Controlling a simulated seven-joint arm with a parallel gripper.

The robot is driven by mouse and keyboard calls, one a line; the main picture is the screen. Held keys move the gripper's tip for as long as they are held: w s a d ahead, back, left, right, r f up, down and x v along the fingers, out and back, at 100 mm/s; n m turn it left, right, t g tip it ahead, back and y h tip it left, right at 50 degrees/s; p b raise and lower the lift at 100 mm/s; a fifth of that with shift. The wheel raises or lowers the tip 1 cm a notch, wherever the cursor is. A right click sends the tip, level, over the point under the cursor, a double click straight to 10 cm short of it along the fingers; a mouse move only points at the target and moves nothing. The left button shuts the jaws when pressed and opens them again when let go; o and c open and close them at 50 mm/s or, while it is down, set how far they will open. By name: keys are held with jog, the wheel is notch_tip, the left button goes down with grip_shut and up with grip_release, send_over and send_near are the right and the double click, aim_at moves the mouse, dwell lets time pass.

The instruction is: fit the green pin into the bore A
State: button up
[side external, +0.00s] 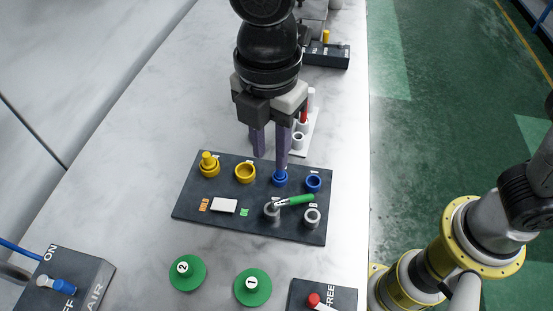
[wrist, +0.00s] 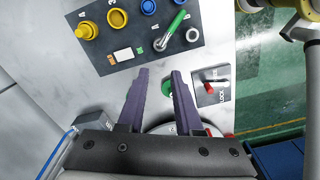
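The green pin (side external: 296,200) has a green handle and a silver tip. It lies tilted, with its tip at the left grey ring (side external: 272,214) on the dark board (side external: 190,208). I cannot tell whether the tip is inside that ring. The pin also shows in the wrist view (wrist: 178,20), handle up and to the right. A second grey ring (side external: 312,219) is to the right. The letters beside the rings are too small to tell which is bore A. My gripper (side external: 270,161) is open and empty above the board's back part; its fingers (wrist: 160,73) are apart from the pin.
Blue rings (side external: 313,183) and yellow rings (side external: 245,174) stand along the board's back row. Green discs (side external: 187,273) and a FREE box (side external: 325,296) are in front. Bare table lies left of the board.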

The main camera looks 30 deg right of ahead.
dwell(0.4)
jog(key=w+m+t+y, duration=0.5)
jog(key=w+t, duration=0.3)
jog(key=w, duration=0.6)
jog(key=g+y, duration=0.4)
jog(key=g, duration=0.2)
send_over(297, 198)
jog(key=d, duration=0.4)
notch_tip(297, 198, down, 7)
jog(key=s+d+m, duration=0.1)
jog(key=s+d, duration=0.2)
jog(key=d, duration=0.3)
jog(key=x, duration=1.4)
jog(key=shift+w+d+f, duration=0.15)
jog(key=shift+w+f, duration=0.15)
jog(key=shift+f, duration=0.1)
grip_shut()
